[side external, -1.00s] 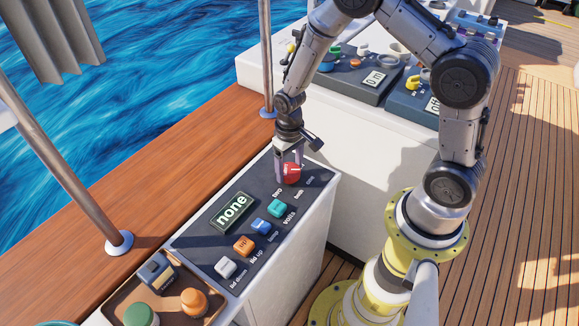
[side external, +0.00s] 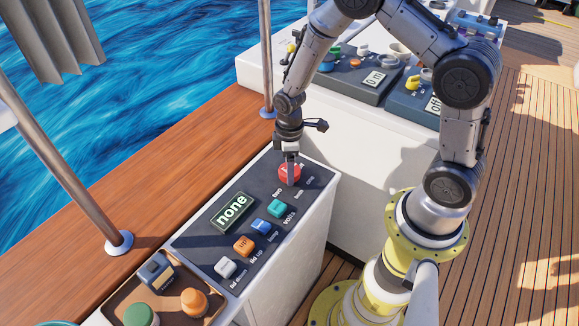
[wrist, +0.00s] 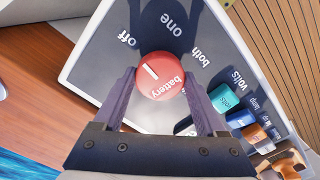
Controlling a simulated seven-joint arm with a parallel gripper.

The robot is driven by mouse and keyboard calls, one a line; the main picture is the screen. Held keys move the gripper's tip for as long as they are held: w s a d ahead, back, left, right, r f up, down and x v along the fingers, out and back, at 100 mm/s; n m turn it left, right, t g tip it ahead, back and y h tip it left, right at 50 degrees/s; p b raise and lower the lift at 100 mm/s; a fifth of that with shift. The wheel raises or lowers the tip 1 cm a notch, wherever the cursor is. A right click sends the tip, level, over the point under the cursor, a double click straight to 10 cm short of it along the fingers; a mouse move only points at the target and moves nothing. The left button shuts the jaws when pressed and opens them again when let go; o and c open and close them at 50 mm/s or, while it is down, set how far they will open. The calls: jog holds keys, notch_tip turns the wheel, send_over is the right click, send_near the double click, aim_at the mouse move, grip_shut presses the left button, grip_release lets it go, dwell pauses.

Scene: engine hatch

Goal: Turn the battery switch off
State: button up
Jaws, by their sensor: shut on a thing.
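The red battery switch knob (wrist: 161,78) is at the far end of the dark panel; it also shows in the side view (side external: 298,175). Its white line lies up and left in the wrist view, toward the "off" label (wrist: 127,40). The "one" (wrist: 170,22) and "both" (wrist: 200,55) labels are further round. My gripper (side external: 290,180) reaches down over the knob and is shut on it, one finger on each side in the wrist view. The display (side external: 232,210) on the panel reads "none".
Teal (side external: 278,208), blue (side external: 261,226), orange (side external: 244,246) and white (side external: 226,267) buttons run along the panel near the knob. A metal post (side external: 265,60) stands behind. Another console (side external: 350,85) with switches is at the back. A brown tray (side external: 172,300) is in front.

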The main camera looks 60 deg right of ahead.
jog(key=shift+n, duration=0.5)
jog(key=o, duration=1.3)
jog(key=shift+r, duration=0.15)
notch_tip(320, 180, up, 14)
jog(key=shift+f, duration=0.15)
